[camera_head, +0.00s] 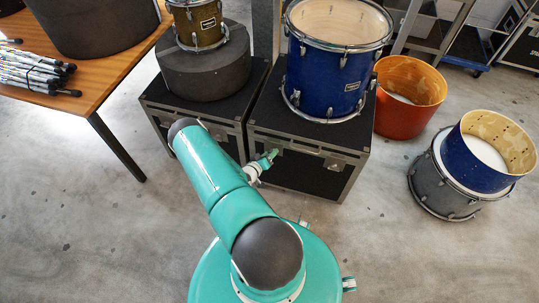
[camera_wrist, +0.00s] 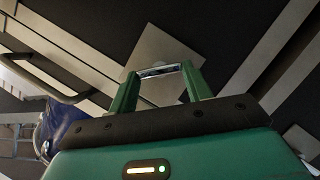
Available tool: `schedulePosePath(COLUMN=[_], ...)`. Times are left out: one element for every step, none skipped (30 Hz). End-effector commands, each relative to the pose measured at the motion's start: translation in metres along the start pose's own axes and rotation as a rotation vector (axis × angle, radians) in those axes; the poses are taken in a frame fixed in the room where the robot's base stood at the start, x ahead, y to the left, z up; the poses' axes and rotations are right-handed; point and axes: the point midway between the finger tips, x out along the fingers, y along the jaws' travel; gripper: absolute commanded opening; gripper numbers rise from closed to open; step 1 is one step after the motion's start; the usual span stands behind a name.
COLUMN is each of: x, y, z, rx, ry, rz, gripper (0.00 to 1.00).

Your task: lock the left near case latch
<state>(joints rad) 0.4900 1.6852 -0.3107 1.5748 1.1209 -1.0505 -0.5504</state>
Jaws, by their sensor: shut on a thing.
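My gripper (camera_head: 270,156) is at the upper front edge of the right-hand black case (camera_head: 310,180), at the left latch. In the wrist view its two green fingers (camera_wrist: 160,72) stand on either side of a small shiny metal piece of the left latch (camera_wrist: 158,70), and the gripper is shut on it. A pale latch plate (camera_wrist: 162,50) lies behind the fingers on the dark case face. In the head view the gripper mostly hides this latch, so whether it is locked cannot be told. The right latch (camera_head: 335,163) shows on the same front.
A blue drum (camera_head: 335,65) stands on this case. A second black case (camera_head: 165,118) on the left bears a dark round case and a small drum (camera_head: 197,22). An orange shell (camera_head: 408,98) and other drums (camera_head: 445,185) stand right. A wooden table (camera_head: 95,90) is left.

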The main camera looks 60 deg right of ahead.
Motion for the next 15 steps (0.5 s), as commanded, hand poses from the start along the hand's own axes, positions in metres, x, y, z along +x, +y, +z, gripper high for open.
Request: schedulePosePath(x=[-0.0011,-0.0011,-0.001,-0.001,-0.0008,-0.0006,-0.0006,-0.0006,-0.0007,-0.0007,-0.0006,-0.0004,-0.0003,-0.0003,-0.0002], y=[-0.002,-0.0023,-0.003,-0.003,-0.0032,-0.0036,-0.0039,-0.0043,-0.0048,-0.0052,-0.0053,-0.0058,-0.0059,-0.006,-0.0063], z=[0.0005,0.0008,0.0003,0.0004,0.0009,0.0011,0.0012,0.0012,0.0014,0.0016,0.0021,0.0019,0.0022,0.0026,0.0029], rx=[-0.042,-0.069,-0.103,-0.129,-0.156,-0.19,-0.216,-0.243,-0.278,-0.304,-0.329,-0.361,-0.385,-0.41,-0.44], ry=[0.002,0.002,0.003,0.002,0.002,0.001,0.001,0.001,0.001,0.001,0.0,0.0,0.0,0.0,-0.001], rz=[0.016,0.027,0.041,0.053,0.064,0.078,0.09,0.1,0.115,0.126,0.136,0.15,0.161,0.17,0.183], gripper=[0.26,0.26,0.26,0.26,0.26,0.26,0.26,0.26,0.26,0.26,0.26,0.26,0.26,0.26,0.26])
